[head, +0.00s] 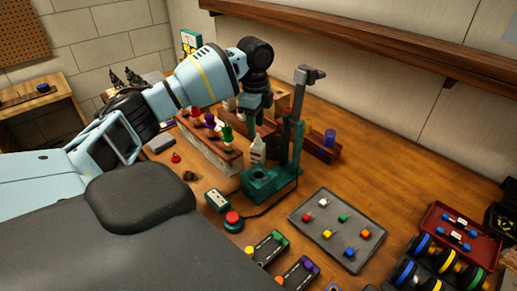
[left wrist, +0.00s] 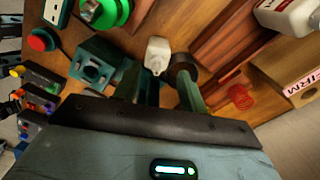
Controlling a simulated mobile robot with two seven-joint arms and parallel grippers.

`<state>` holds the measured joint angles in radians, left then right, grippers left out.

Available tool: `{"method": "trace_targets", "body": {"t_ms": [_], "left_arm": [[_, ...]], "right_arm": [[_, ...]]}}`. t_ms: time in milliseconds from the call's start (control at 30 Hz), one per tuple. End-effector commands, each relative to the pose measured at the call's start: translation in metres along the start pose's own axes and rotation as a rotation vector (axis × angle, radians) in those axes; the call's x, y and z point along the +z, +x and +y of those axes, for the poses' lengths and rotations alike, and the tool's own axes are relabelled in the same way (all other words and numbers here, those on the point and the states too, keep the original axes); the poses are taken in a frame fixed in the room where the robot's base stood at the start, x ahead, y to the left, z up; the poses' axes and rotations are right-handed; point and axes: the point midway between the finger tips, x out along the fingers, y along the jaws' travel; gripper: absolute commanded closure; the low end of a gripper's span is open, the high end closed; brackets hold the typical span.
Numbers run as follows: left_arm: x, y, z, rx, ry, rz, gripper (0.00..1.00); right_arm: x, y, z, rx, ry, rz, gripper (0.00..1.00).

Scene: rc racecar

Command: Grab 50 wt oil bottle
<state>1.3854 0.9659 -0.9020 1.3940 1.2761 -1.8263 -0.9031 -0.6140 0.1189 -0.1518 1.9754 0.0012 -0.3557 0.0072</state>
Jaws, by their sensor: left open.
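A small white bottle (head: 257,150) stands upright at the end of the wooden rack, just behind the green stand base; no label on it can be read. It also shows in the left wrist view (left wrist: 157,52), ahead of my fingers. My left gripper (head: 252,110) points down above this bottle, open and apparently empty. In the left wrist view my left gripper (left wrist: 160,80) has its two green fingers spread, with the bottle showing between and beyond them. Another white bottle with red on it (left wrist: 290,14) is cut off at the upper right. My right gripper is out of view.
A green stand (head: 268,181) with a tall post is close to the right of my gripper. A wooden rack (head: 213,152) holds coloured-cap bottles. A red-button box (head: 233,219), a grey parts tray (head: 320,235) and a red tray (head: 474,260) lie in front.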

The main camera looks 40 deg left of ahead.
Motion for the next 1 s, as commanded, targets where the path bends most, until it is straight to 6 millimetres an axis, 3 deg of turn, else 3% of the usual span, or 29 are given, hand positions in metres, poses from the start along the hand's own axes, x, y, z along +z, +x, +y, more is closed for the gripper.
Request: {"method": "trace_targets", "body": {"t_ms": [633,1000], "left_arm": [[-0.002,0.031,0.001,0.002,0.0,-0.004,0.58],[-0.01,0.076,0.003,0.003,0.001,-0.004,0.58]], "right_arm": [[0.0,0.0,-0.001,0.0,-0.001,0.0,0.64],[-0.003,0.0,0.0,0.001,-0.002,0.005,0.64]]}}
